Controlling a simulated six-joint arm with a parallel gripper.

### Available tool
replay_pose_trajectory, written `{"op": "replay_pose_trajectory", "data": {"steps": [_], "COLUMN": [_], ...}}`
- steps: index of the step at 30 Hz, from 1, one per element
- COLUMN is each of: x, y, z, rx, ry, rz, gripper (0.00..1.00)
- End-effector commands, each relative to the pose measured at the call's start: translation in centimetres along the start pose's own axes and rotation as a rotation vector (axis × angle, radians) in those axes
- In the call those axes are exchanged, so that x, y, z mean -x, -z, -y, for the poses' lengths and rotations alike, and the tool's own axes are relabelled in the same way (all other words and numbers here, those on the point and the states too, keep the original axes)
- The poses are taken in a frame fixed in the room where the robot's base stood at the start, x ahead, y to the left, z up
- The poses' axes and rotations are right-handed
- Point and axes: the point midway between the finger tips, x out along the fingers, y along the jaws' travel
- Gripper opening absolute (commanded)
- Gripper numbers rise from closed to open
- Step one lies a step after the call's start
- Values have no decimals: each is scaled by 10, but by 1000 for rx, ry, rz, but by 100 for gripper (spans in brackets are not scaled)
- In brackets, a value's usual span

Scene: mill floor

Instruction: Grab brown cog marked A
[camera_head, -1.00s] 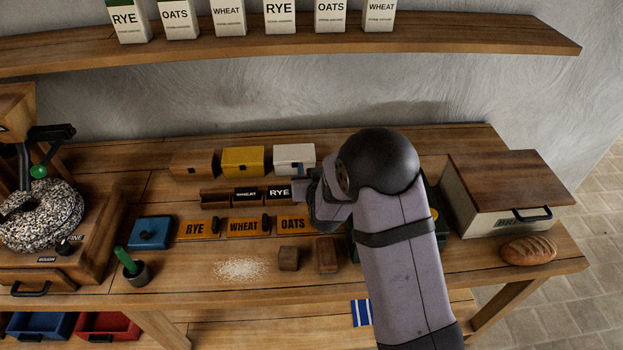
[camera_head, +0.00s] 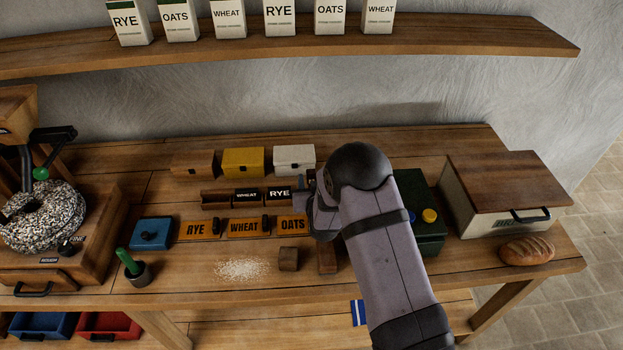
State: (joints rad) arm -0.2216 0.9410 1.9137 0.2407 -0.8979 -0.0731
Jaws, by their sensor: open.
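I cannot make out a brown cog marked A in this view. It may be hidden behind my arm or be too small to tell. My gripper (camera_head: 304,188) is over the middle of the bench, at the right end of the row of labelled black tags. It is partly hidden behind my own wrist. Its jaws are open, and I see nothing held in them. Two small brown blocks, one (camera_head: 289,259) left of the other (camera_head: 327,259), lie on the bench in front of my gripper. I see no letter on either.
Behind stand a brown box (camera_head: 193,163), a yellow box (camera_head: 243,162) and a white box (camera_head: 294,160). Orange plates (camera_head: 246,228) lie in front. A green box (camera_head: 424,232) with blue and yellow knobs and a bread bin (camera_head: 470,215) stand right. A millstone (camera_head: 42,218) is left.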

Motion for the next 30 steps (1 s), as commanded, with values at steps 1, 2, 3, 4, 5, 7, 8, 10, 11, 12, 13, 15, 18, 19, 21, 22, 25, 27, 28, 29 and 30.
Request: {"op": "replay_pose_trajectory", "data": {"steps": [1, 2, 3, 4, 5, 7, 8, 10, 11, 12, 13, 15, 18, 19, 21, 22, 25, 27, 28, 29, 30], "x": [-1, -2, -4, -6, -8, -14, -16, -24, -26, -30, -34, -40, -47, -48, -50, -51, -52, -52, -52, -52, -52], "y": [0, 0, 1, 2, 2, 2, 2, 2, 3, 2, 2, 2, 1, 1, 1, 0, 0, 0, 0, 0, 0], "z": [0, 0, 0, 0, 0, 0, 0, 0, 1, 1, 1, 1, 1, 1, 1, 1, 1, 1, 1, 1, 1], "rx": [0, 0, 0, 0, 0, 0, 0, 0, 0, 0, 0, 0, 0, 0, 0, 0, 0, 0, 0, 0, 0], "ry": [0, 0, 0, 0, 0, -1, -1, 0, 0, 0, 0, 0, 0, 0, 0, 0, 0, 0, 0, 0, 0], "rz": [1, 1, 0, 0, 1, 0, 0, 1, 1, 1, -1, 0, 1, 0, 0, 0, 0, 0, 0, 0, 0], "gripper": [45, 45, 45, 45, 45, 45, 45, 45, 45, 45, 45, 45, 45, 45, 45, 45, 45, 45, 45, 45, 41]}}
